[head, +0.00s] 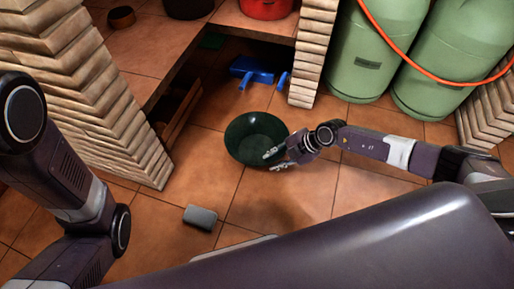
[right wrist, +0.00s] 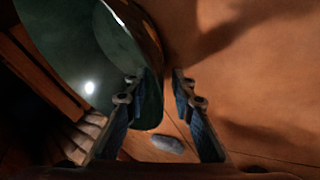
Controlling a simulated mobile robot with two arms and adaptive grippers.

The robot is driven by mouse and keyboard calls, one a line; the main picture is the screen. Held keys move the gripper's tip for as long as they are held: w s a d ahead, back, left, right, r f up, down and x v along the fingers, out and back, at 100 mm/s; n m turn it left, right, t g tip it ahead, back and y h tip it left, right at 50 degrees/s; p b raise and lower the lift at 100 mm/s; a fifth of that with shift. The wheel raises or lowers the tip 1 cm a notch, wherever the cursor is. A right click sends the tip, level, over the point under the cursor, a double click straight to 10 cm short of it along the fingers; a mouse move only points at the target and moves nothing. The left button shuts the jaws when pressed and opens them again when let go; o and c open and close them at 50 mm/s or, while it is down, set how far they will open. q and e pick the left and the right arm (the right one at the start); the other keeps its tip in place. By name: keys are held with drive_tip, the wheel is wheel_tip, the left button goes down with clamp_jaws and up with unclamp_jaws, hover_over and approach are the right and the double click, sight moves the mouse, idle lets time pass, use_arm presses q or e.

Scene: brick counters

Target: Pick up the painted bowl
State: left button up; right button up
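The painted bowl (head: 250,132) is dark green and glossy, standing on the tiled floor in the middle of the head view. It fills the upper left of the right wrist view (right wrist: 65,45). My right gripper (head: 276,160) is at the bowl's near right rim. Its fingers are apart: one reaches over the inside of the bowl, the other is outside. In the right wrist view, the bowl's edge shows between the fingers (right wrist: 157,88), with a gap on the right finger's side. Contact with the left finger cannot be told. My left gripper is not in view.
A grey can-like object (head: 200,217) lies on the floor nearer me. A blue object (head: 251,71) lies behind the bowl, under the brick counter (head: 236,20). Green gas cylinders (head: 372,55) stand at the back right. Floor around the bowl is mostly clear.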

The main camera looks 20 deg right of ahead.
drive_tip(key=shift+w+a+f, duration=0.15)
drive_tip(key=shift+f, duration=0.2)
drive_tip(key=shift+c, duration=0.6)
clamp_jaws()
drive_tip(key=shift+r, duration=0.1)
